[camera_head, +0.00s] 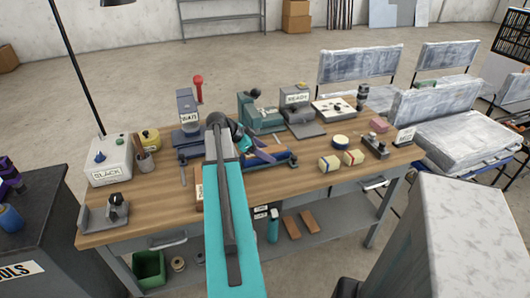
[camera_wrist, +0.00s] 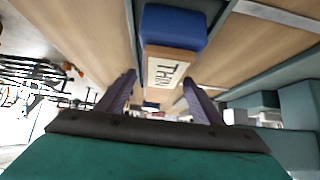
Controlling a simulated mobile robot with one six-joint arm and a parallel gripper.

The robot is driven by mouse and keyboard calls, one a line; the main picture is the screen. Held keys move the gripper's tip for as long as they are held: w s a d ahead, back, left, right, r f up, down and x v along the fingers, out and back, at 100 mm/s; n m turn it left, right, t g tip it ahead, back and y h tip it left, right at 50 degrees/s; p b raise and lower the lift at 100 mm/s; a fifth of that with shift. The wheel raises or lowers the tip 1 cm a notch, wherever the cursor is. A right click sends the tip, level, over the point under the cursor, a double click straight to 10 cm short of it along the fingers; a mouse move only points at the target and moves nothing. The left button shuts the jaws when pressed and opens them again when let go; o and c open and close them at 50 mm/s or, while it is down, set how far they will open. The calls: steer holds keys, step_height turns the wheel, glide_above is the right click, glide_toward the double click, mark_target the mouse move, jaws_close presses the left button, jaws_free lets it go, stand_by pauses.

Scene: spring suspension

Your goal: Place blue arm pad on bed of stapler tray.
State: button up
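In the wrist view a dark blue pad (camera_wrist: 174,27) lies by a light wooden block with a THIN label (camera_wrist: 165,72). This pad looks like the blue arm pad. My gripper (camera_wrist: 159,78) is open, its two purple-grey fingers apart with nothing clearly held between them. The label shows beyond and between the fingertips, and I cannot tell the gap to it. In the head view my teal arm covers the middle of the bench and hides most of my gripper. A grey tray with a dark clamp-like part (camera_head: 105,213) sits at the bench's front left; I cannot tell whether it is the stapler tray.
The wooden workbench (camera_head: 165,205) is crowded at the back with the WAIT machine (camera_head: 188,110) and the READY machine (camera_head: 297,105). A SLACK box (camera_head: 110,160) stands left. Striped blocks (camera_head: 330,163) and a dark fixture (camera_head: 375,147) lie right. The front right bench top is mostly clear.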

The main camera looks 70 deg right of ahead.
steer(key=shift+r, duration=0.1)
stand_by(0.3)
steer(key=b+v, duration=0.1)
steer(key=v, duration=1.1)
steer(key=shift+b, duration=0.3)
stand_by(0.4)
